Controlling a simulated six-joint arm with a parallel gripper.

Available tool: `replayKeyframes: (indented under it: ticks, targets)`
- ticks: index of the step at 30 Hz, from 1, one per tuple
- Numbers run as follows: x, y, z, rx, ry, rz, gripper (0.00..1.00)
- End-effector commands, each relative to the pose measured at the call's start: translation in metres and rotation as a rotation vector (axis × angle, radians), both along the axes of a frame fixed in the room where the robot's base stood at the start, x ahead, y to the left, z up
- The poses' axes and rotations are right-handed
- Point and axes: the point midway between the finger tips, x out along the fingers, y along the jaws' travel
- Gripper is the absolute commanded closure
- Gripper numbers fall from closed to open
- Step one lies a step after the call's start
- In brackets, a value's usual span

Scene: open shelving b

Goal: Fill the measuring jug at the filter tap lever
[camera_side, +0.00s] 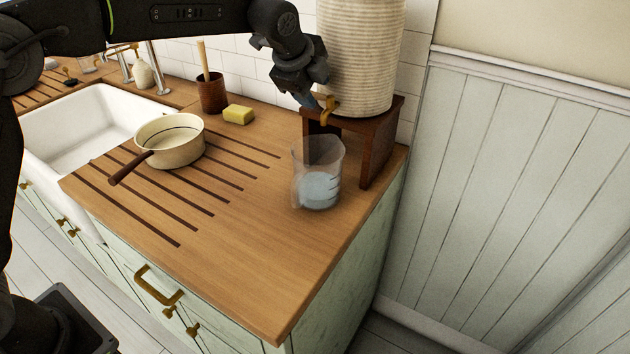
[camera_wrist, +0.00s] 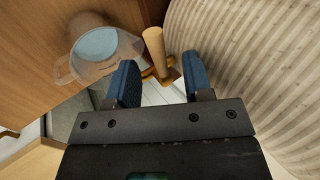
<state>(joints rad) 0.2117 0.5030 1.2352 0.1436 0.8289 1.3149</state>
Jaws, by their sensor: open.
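The clear measuring jug (camera_side: 330,155) stands upright on the wooden counter in front of the filter's stand, with pale blue water in its lower part. It shows at the upper left in the wrist view (camera_wrist: 95,45). The ribbed cream filter (camera_side: 358,60) has a brass tap (camera_side: 328,112) low on its front. In the wrist view the tap lever (camera_wrist: 154,45) points up between and just beyond my blue fingertips. My gripper (camera_side: 316,103) is open at the tap, its fingers (camera_wrist: 161,80) on either side of the lever. I see no clear water stream.
The dark wooden stand (camera_side: 378,150) holds up the filter close to the wall. A cream saucepan (camera_side: 178,155), a yellow sponge (camera_side: 238,115) and a brown pot (camera_side: 212,95) stand left, beside the white sink (camera_side: 75,130). The counter's front right is clear.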

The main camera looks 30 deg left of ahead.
Motion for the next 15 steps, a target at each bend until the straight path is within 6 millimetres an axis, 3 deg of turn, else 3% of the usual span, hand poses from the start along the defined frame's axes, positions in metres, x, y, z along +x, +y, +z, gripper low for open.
replayKeyframes:
  ticks: [15]
  targets:
    - [-0.058,0.001,0.087,-0.001,-0.005,-0.002,0.54]
